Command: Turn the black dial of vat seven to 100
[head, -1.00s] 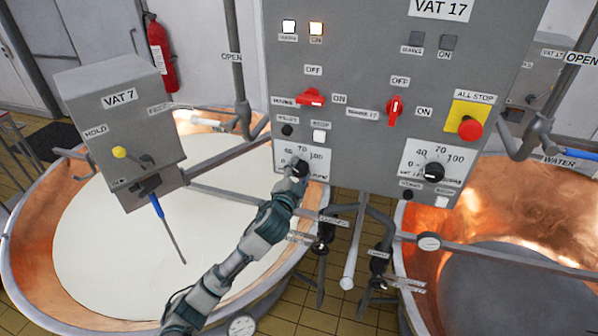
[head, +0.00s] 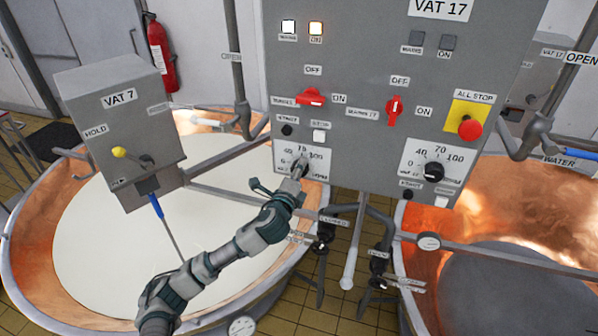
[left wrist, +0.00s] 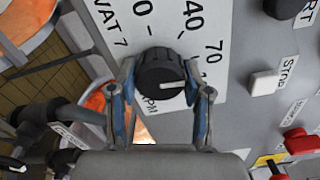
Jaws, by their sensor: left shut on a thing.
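The black dial of vat seven (left wrist: 161,72) sits on a white scale plate, which also shows in the head view (head: 282,150). My left gripper (head: 298,172) reaches the plate at the panel's lower left and largely hides the dial there. In the left wrist view its two fingers (left wrist: 160,70) stand on either side of the dial, shut on it. The dial's white mark points right, past the 70 toward the right finger. That finger covers the scale there, so the 100 cannot be read in this view. My right gripper is not in view.
The grey control panel (head: 362,120) carries red switches, an all-stop button (head: 470,129) and a second black dial (head: 434,172) on the right. A milk-filled copper vat (head: 40,245) lies below left. Pipes and valves (head: 325,232) hang below the panel.

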